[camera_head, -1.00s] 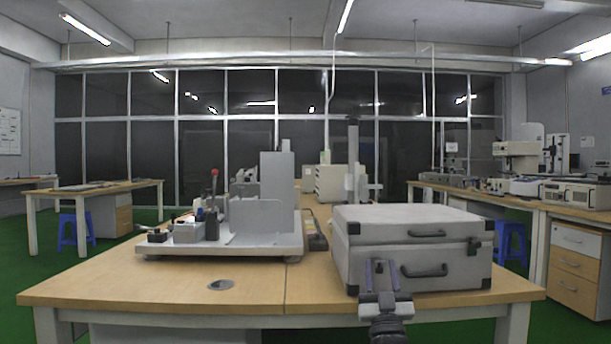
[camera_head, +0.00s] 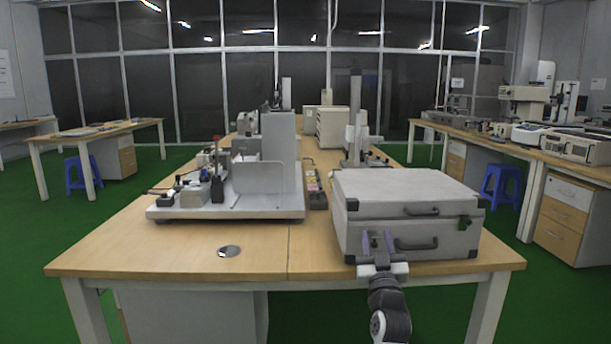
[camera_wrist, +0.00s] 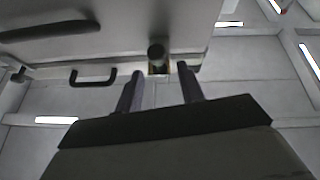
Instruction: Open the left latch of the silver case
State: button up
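The silver case (camera_head: 405,183) stands closed on the front right of the wooden table, with black corners and two dark handles on its front. Its right latch (camera_head: 464,222) shows in the head view. My gripper (camera_head: 377,236) is in front of the left part of the case front, hiding the left latch there. In the wrist view, my gripper (camera_wrist: 160,72) is open and empty, its two fingers apart. The left latch (camera_wrist: 157,55), dark and rounded with a brassy part below, shows between and just beyond the fingertips. Contact cannot be told.
A white base plate with a grey fixture (camera_head: 265,175) and small devices stands left of the case on the table (camera_head: 290,262). The table's front left is clear apart from a round grommet (camera_head: 229,251). A side bench with instruments (camera_head: 583,145) stands at right.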

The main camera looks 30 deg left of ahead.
jog(key=shift+w+a+r+g+h+p, duration=0.15)
jog(key=shift+r+g+h+p, duration=0.7)
jog(key=shift+p, duration=4.25)
jog(key=shift+w+a+r+g+h+p, duration=0.1)
jog(key=shift+r+g+h+p, duration=0.75)
jog(key=shift+p, duration=4.2)
